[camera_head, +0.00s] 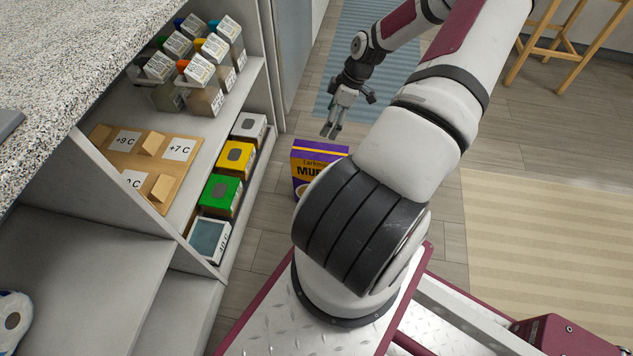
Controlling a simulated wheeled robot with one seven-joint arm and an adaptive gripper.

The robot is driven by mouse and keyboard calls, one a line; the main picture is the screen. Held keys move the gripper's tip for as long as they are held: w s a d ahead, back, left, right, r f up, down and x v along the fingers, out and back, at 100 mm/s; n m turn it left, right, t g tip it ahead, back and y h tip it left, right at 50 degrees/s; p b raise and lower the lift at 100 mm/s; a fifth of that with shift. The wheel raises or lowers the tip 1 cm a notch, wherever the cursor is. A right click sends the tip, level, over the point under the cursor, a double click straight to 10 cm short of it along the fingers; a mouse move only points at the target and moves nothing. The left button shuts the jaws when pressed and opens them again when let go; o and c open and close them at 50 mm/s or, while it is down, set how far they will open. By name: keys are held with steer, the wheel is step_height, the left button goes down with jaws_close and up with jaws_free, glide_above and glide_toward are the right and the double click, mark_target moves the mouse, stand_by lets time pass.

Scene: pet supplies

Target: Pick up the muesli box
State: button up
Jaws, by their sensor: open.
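The muesli box (313,160) is purple and yellow with dark "MU…" lettering. It is on the wood floor just right of the shelf unit, in the middle of the head view. My own arm hides its lower right part. My gripper (332,132) is open and empty. In the picture it appears just above the top edge of the box, with its fingers pointing down. I cannot tell its exact height or distance from the box.
The shelf unit (262,75) on the left holds several spice containers (200,72), a wooden board with cards (146,158) and several boxes (222,192). A blue rug (383,28) lies behind, a beige striped rug (560,250) at right. A wooden stool (545,45) stands at upper right.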

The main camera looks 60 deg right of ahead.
mark_target(321, 151)
steer(key=d+f+t+b, duration=0.1)
steer(key=f, duration=0.2)
steer(key=s+d+f+t+b, duration=0.1)
steer(key=f, duration=0.2)
steer(key=s+d+f+t+b, duration=0.1)
steer(key=d+f, duration=0.1)
steer(key=f, duration=0.1)
steer(key=shift+s+d+f+m, duration=0.1)
steer(key=shift+s+f+m, duration=0.05)
steer(key=shift+f+m, duration=0.2)
steer(key=b+x, duration=0.2)
steer(key=x, duration=0.6)
steer(key=shift+d+f+b, duration=0.1)
steer(key=shift+f+b, duration=0.1)
steer(key=shift+b, duration=0.1)
steer(key=shift+d+b+x, duration=0.15)
steer(key=shift+b+x, duration=0.55)
steer(key=shift+x, duration=0.65)
steer(key=shift+d+b+x, duration=0.2)
steer(key=shift+b+x, duration=0.5)
steer(key=shift+x, duration=0.65)
steer(key=shift+r, duration=0.1)
steer(key=c, duration=2)
steer(key=shift+r, duration=0.15)
steer(key=shift+c, duration=0.2)
